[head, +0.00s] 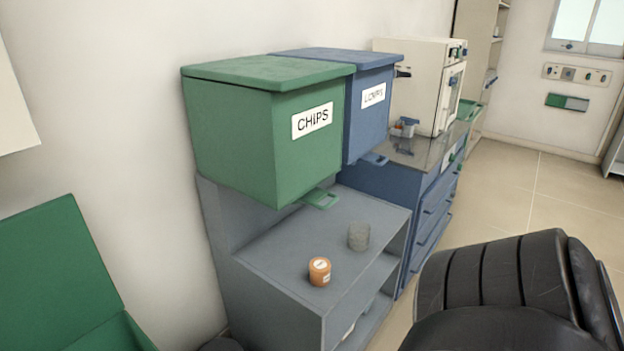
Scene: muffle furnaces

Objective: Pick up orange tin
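An orange tin (319,271) with a pale label stands on the grey cabinet top (290,240), near its front edge. A grey cylindrical tin (358,237) stands behind it and to the right, apart from it. Neither of my grippers is in the head view, and nothing touches the orange tin.
A green bin marked CHIPS (240,135) and a blue bin (365,115) overhang the back of the cabinet. A green box (60,280) is at lower left. A black padded chair (510,295) stands at right. A blue drawer unit (435,205) bears a white furnace (415,80).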

